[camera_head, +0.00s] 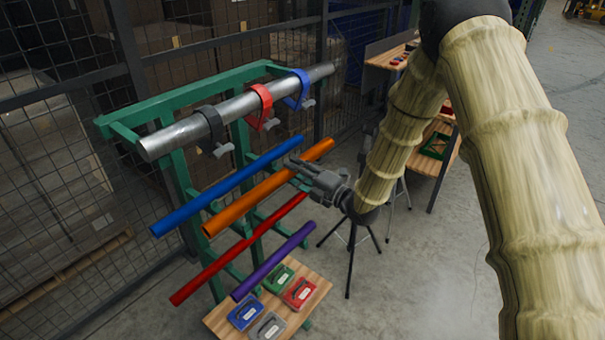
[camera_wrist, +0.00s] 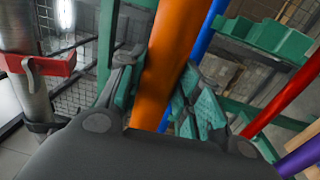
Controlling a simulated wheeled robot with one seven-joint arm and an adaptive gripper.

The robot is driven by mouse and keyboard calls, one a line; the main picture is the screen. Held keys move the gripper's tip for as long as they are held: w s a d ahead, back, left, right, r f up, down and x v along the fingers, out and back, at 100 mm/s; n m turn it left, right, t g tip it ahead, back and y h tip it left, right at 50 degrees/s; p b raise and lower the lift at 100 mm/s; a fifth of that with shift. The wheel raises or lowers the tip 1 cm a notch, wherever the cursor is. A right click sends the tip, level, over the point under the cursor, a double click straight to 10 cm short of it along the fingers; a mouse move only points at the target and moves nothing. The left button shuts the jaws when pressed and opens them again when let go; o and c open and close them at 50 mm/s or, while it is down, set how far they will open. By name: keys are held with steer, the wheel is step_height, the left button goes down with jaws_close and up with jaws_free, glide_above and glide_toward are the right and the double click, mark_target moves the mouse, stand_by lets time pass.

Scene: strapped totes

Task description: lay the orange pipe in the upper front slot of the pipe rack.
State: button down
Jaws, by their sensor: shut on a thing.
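The orange pipe (camera_head: 262,190) lies slanted in the head view, beside and in front of the blue pipe (camera_head: 225,187). My gripper (camera_head: 306,170) is shut on the orange pipe toward its far right end. In the wrist view the orange pipe (camera_wrist: 172,55) runs between both fingers. The green pipe rack (camera_head: 181,180) stands behind, with the red pipe (camera_head: 240,248) and purple pipe (camera_head: 272,262) lower on it. I cannot tell whether the orange pipe touches a rack slot; the gripper and pipes cover the arms there.
A thick grey pipe (camera_head: 180,137) with black, red (camera_head: 261,104) and blue clamps lies along the rack's top. A wooden board (camera_head: 318,284) with several coloured cases is below. A tripod (camera_head: 349,255) stands under my arm. A mesh fence is behind; the floor at front is clear.

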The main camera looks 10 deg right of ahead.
steer(key=shift+p+x, duration=0.35)
steer(key=shift+x, duration=1.25)
step_height(320, 180, down, 7)
steer(key=b, duration=0.6)
steer(key=shift+b, duration=0.3)
steer(key=shift+f, duration=0.15)
steer(key=c, duration=0.9)
jaws_free()
